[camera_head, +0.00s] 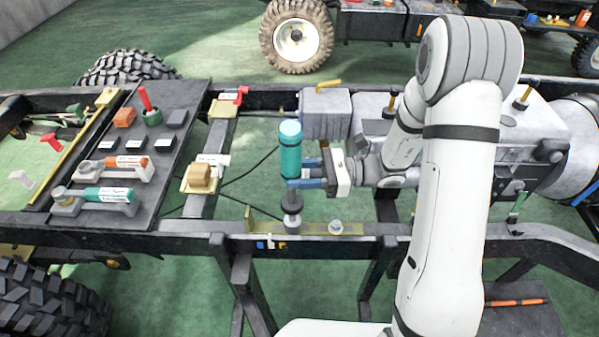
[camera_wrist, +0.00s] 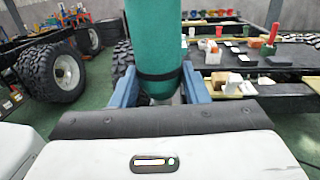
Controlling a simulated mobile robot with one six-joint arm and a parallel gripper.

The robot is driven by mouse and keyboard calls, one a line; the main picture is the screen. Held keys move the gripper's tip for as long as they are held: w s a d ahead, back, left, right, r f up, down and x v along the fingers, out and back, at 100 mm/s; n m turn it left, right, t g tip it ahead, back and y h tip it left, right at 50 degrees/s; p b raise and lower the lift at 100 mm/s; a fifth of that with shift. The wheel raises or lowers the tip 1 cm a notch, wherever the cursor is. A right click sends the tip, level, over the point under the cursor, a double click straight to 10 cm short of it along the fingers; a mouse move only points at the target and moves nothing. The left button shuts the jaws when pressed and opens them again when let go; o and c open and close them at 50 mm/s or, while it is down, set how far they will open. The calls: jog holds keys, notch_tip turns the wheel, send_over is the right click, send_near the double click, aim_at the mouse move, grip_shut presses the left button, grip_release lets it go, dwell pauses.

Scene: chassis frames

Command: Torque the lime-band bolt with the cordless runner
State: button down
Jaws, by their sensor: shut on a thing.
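The cordless runner (camera_head: 290,150) is a teal upright cylinder with a black band and a dark nose. My gripper (camera_head: 305,172) is shut on it, with blue fingers on either side of the body. In the wrist view the runner (camera_wrist: 154,40) stands between both fingers (camera_wrist: 160,90). The runner's dark nose is directly above or on a grey bolt head (camera_head: 292,226) on the olive bracket plate (camera_head: 315,229). I cannot tell whether they touch. A second grey bolt (camera_head: 336,226) sits to the right on the same plate. No lime band can be made out on either bolt.
A dark tool board (camera_head: 160,205) at left holds a teal tool (camera_head: 105,194), an orange tool (camera_head: 125,161) and small blocks. A tan block (camera_head: 199,175) sits on a crossmember. A grey box (camera_head: 326,113) stands close behind the runner. Chassis rails surround open floor.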

aim_at(299, 147)
jog(key=shift+r, duration=0.1)
dwell(0.3)
jog(key=shift+r+p, duration=1.45)
jog(key=shift+r+p, duration=2.05)
jog(key=shift+r, duration=0.45)
